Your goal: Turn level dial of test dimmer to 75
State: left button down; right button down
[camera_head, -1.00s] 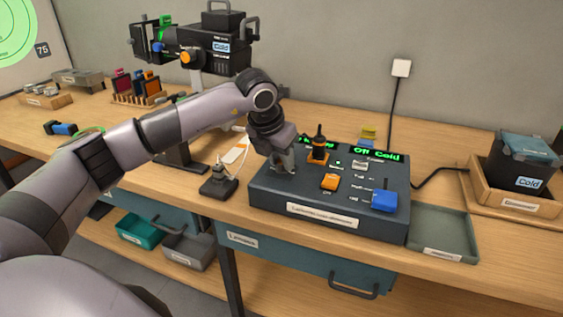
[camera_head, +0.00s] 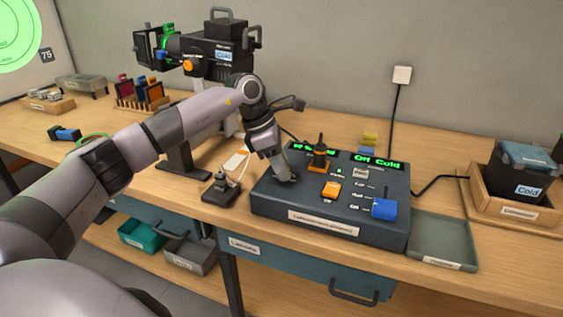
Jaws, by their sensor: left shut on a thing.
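The test dimmer (camera_head: 325,235) is a dark blue-grey box with a sloped top panel near the table's front edge. My left gripper (camera_head: 285,177) reaches down onto the left end of that panel and is shut there. Its fingers hide the level dial between them, so the dial's pointer and scale cannot be read. A green display (camera_head: 376,161) at the panel's back reads "On Cold"; the display text to its left is partly hidden. My right gripper is not in view.
An orange-and-black knob (camera_head: 320,155), an orange switch (camera_head: 331,190) and a blue slider cap (camera_head: 384,208) stand on the panel to the gripper's right. A small black stand (camera_head: 221,188) is to the left. A grey tray (camera_head: 443,240) lies right of the dimmer.

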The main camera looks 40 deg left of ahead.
pick_arm(q)
jog(key=shift+w+a+m+g, duration=0.1)
jog(key=shift+m+g, duration=0.8)
jog(key=shift+m, duration=1.2)
jog(key=c, duration=0.8)
grip_release()
jog(key=shift+c, duration=0.2)
jog(key=shift+r, duration=0.1)
jog(key=v, duration=0.7)
jog(key=shift+a, duration=0.2)
